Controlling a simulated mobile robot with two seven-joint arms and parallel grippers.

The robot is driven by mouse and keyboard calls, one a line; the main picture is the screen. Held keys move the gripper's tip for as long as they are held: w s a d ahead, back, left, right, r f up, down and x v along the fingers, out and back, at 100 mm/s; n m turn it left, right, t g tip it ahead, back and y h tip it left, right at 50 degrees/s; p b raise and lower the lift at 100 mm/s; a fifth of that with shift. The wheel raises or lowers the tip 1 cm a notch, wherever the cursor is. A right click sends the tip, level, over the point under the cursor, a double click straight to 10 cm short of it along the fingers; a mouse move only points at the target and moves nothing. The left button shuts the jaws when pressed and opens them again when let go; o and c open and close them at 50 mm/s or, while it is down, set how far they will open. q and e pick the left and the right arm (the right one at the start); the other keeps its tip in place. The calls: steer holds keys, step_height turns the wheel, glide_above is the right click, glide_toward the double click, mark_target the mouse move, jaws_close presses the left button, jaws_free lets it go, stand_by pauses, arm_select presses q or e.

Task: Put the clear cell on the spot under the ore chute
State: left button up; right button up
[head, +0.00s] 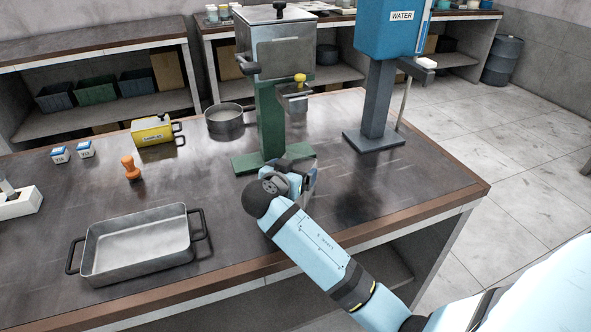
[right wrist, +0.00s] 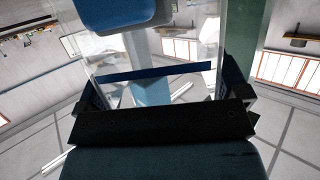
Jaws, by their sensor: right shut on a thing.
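The ore chute (head: 295,103) is a grey metal spout with a yellow knob, below the hopper (head: 283,55) on a green stand (head: 268,118). My right gripper (head: 297,165) is low in front of the stand's base, below the chute in the picture. It is shut on the clear cell, whose see-through walls with a dark blue band (right wrist: 160,72) show in the right wrist view. In the head view the gripper and wrist mostly hide the cell. The spot under the chute is hidden or cannot be made out. My left gripper is not in view.
The blue water tank (head: 385,30) stands on a grey post to the right. A steel pan (head: 226,123) is left of the stand. A yellow box (head: 153,132), an orange stamp-like object (head: 131,168) and a metal tray (head: 137,246) are further left. The front right tabletop is clear.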

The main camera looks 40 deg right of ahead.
steer(key=shift+a, duration=0.1)
steer(key=shift+s+f, duration=0.1)
steer(key=shift+f, duration=0.05)
steer(key=o, duration=1.2)
steer(key=shift+c, duration=0.2)
steer(key=shift+r, duration=0.3)
arm_select(q)
steer(key=p, duration=0.2)
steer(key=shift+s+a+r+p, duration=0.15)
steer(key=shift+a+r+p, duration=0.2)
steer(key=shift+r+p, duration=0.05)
arm_select(e)
steer(key=v, duration=1.2)
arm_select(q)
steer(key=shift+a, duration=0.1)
